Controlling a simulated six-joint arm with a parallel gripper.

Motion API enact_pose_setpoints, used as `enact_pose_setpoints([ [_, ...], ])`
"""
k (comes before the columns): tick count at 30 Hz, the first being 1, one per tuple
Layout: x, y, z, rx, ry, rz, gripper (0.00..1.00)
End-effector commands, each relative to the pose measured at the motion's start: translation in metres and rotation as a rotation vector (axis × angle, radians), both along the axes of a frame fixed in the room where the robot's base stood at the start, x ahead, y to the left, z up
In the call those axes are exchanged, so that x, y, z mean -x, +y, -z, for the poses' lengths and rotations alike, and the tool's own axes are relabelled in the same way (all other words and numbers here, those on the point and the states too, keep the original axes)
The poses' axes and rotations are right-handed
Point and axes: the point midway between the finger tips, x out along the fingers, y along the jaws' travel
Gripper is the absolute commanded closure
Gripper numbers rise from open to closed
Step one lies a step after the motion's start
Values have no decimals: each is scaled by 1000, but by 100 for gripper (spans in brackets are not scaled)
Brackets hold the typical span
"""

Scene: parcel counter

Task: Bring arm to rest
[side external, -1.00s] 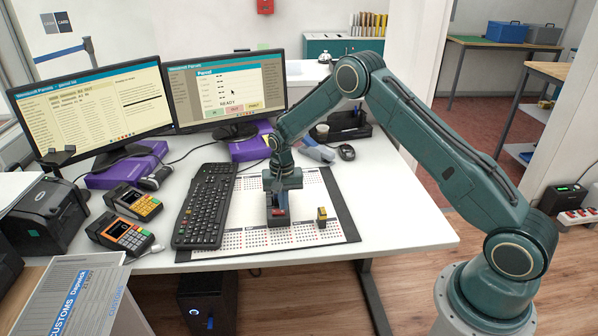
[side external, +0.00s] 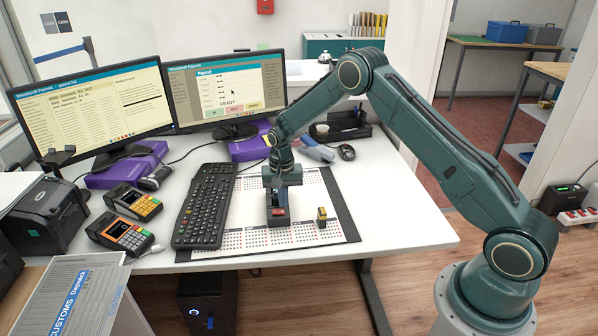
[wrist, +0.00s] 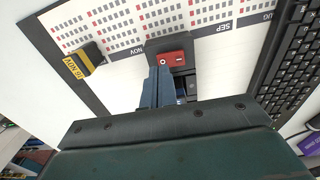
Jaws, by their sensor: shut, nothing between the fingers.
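My gripper (side external: 279,208) points down over the calendar desk mat (side external: 246,223), its fingers shut with nothing between them. In the wrist view my gripper (wrist: 163,92) shows as closed blue-grey fingers. A dark block with a red top (side external: 279,213) sits on the mat right at the fingertips; it also shows in the wrist view (wrist: 174,58). I cannot tell whether the fingers touch it. A small black and yellow block (side external: 322,217) stands on the mat to the right, and in the wrist view (wrist: 88,59) it is at the upper left.
Two monitors (side external: 226,90) stand behind. The desk's right front corner is clear.

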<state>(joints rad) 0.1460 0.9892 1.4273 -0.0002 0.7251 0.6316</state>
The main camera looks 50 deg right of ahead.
Motion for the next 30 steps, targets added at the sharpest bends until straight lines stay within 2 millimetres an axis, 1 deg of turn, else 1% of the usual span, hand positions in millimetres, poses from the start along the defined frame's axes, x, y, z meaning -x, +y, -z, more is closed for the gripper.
enact_pose_setpoints([
  [30,0,0,-12,0,0,0,100],
])
